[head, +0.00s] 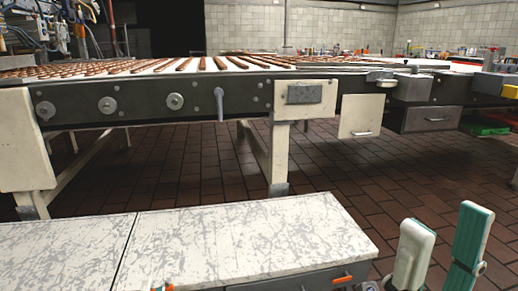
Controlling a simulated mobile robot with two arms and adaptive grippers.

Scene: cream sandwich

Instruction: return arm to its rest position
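My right gripper (446,228) is at the bottom right, with its two fingers pointing up. One finger shows its white back and the other its teal pad. A clear gap separates them, with nothing between them. It is right of the worktop's end, above the tiled floor in the picture.
A pale, scuffed worktop (235,240) spans the lower left, with an orange handle (342,280) on its front. Beyond it stands a long conveyor (150,108) carrying rows of brown bars (203,64). Brown tiled floor (340,185) lies open between and to the right.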

